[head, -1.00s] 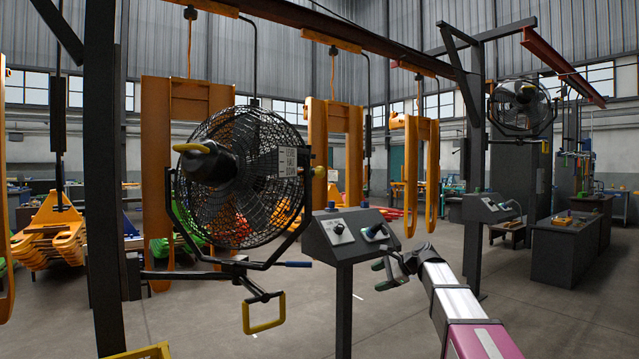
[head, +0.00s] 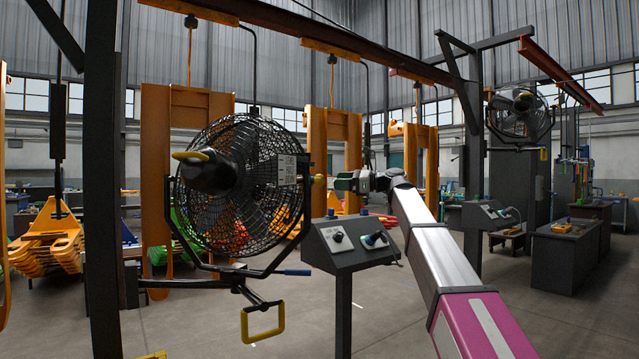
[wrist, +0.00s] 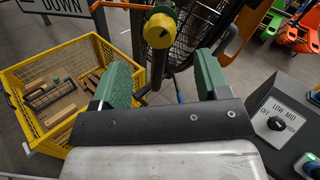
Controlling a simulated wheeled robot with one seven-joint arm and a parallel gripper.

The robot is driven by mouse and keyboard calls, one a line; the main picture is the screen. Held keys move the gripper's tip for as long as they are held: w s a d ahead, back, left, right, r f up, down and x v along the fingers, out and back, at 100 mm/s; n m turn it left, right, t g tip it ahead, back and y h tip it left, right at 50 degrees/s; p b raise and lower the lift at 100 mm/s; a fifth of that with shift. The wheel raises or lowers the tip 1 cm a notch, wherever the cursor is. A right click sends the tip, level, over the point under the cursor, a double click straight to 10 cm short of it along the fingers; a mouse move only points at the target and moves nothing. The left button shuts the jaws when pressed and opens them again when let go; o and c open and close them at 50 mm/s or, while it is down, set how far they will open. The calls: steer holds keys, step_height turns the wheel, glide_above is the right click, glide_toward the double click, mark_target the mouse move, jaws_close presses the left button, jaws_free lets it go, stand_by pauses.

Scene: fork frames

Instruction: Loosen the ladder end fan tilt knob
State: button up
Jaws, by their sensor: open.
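A large black caged fan (head: 240,190) hangs in a yoke at the left of the head view. A yellow tilt knob (head: 318,179) sits at the right side of its yoke, beside a white tilt plate (head: 287,169). My gripper (head: 338,184) is raised just right of the knob, pointing at it, open and empty. In the wrist view the yellow knob (wrist: 159,31) on its dark stem lies ahead of my gripper (wrist: 160,72), roughly between the two green fingers and beyond their tips. I see no contact. A second fan (head: 520,114) stands far right.
A grey control box (head: 350,242) with a dial stands on a post below my gripper; its dial (wrist: 275,124) shows in the wrist view. A yellow mesh crate (wrist: 55,127) with blocks is at lower left. A yellow handle loop (head: 262,322) hangs under the fan.

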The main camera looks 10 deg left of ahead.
mark_target(320, 181)
steer(key=a, duration=0.7)
steer(key=shift+a, duration=0.35)
steer(key=c, duration=0.9)
